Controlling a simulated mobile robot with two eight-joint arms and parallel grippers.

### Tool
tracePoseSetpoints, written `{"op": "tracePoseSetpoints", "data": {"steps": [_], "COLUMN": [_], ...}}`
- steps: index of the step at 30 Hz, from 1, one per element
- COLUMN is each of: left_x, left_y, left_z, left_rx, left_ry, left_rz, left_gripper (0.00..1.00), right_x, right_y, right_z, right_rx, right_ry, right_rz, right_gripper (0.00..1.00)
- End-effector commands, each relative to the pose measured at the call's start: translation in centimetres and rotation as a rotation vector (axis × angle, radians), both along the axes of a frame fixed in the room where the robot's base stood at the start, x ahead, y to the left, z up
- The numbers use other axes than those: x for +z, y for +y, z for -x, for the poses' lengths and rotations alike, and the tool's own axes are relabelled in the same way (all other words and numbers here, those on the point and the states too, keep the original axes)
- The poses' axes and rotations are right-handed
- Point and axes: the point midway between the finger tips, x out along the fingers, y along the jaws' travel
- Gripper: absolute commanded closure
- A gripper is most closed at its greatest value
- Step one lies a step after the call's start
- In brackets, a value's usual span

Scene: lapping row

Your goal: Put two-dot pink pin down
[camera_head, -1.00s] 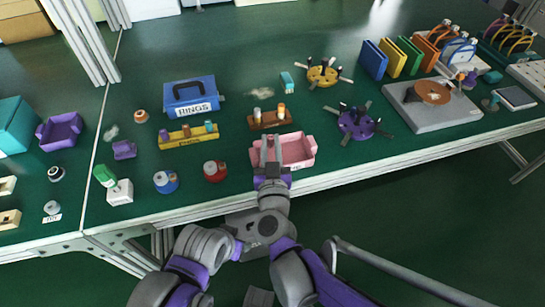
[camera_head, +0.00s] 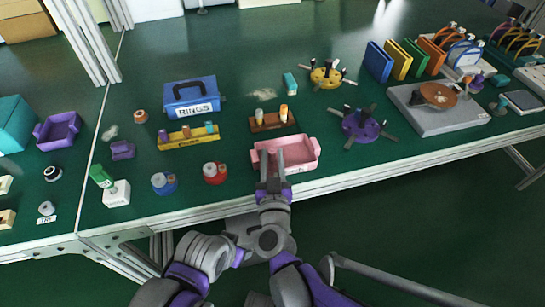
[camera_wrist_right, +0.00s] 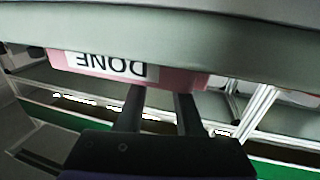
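The pink tray (camera_head: 308,158) sits near the front edge of the green table in the head view. Its "DONE" label shows upside down in the right wrist view (camera_wrist_right: 105,65). My right gripper (camera_head: 272,155) is at the tray's near side, overlapping its front left part in the head view. In the wrist view its two fingers (camera_wrist_right: 160,100) stand apart with nothing visible between them. I cannot make out a two-dot pink pin; the gripper hides part of the tray's inside. My left gripper is not in view.
A brown rack (camera_head: 262,127) with pins stands behind the tray; a yellow rack (camera_head: 175,142) with several pins is farther left. A red round piece (camera_head: 214,175) and a blue one (camera_head: 163,184) stand left of the tray. A purple spoked fixture (camera_head: 361,126) is to the right.

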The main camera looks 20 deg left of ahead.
Motion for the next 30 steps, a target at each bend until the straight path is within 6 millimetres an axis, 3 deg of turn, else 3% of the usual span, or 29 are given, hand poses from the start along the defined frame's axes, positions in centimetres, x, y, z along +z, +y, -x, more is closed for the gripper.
{"op": "tracePoseSetpoints", "data": {"steps": [8,21,30], "left_x": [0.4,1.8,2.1], "left_y": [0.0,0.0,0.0], "left_z": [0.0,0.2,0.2], "left_rx": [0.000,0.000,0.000], "left_ry": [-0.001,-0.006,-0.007], "left_rz": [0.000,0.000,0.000], "left_gripper": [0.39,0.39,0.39], "right_x": [0.5,0.5,0.4], "right_y": [-0.1,-3.2,-4.3], "right_z": [0.2,8.3,11.1], "right_rx": [0.000,0.002,0.001], "right_ry": [0.000,-0.001,0.000], "right_rz": [0.000,-0.001,0.000], "right_gripper": [0.65,0.65,0.65]}}
